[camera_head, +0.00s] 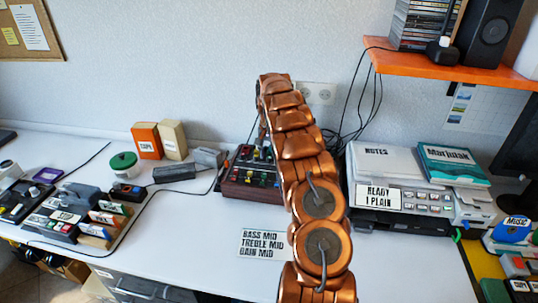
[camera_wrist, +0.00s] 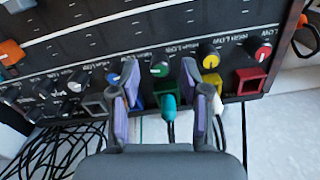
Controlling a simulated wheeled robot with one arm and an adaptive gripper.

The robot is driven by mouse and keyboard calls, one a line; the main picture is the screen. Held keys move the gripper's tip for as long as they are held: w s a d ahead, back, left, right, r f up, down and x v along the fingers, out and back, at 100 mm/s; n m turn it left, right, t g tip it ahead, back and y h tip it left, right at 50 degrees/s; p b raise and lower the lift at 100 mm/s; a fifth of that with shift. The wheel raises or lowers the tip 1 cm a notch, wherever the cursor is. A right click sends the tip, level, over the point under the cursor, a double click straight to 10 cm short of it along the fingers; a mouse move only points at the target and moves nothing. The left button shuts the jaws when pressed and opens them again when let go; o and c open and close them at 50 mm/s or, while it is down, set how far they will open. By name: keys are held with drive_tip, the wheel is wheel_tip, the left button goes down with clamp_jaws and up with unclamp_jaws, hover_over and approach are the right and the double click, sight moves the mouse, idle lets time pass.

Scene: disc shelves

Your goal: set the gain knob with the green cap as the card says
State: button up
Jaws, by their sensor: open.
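The card (camera_head: 262,244) lies on the white desk in the head view and reads BASS MID, TREBLE MID, GAIN MID. The dark mixer (camera_head: 250,182) with coloured knobs stands behind it, partly hidden by my arm. In the wrist view the green-capped knob (camera_wrist: 159,69) sits on the black panel beside HIGH and LOW print; its pointer setting is too small to tell. My gripper (camera_wrist: 160,72) is open, with its purple-padded fingers on either side of the green knob. I cannot tell whether they touch it. The gripper is hidden in the head view.
A blue knob (camera_wrist: 113,78), a yellow knob (camera_wrist: 210,60) and a red knob (camera_wrist: 263,52) sit beside the green one. A teal plug (camera_wrist: 169,106) and cables run below it. An orange shelf (camera_head: 450,68) hangs at upper right. Bare desk lies left of the card.

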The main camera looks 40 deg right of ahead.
drive_tip(key=shift+f, duration=0.45)
drive_tip(key=shift+s, duration=0.1)
clamp_jaws()
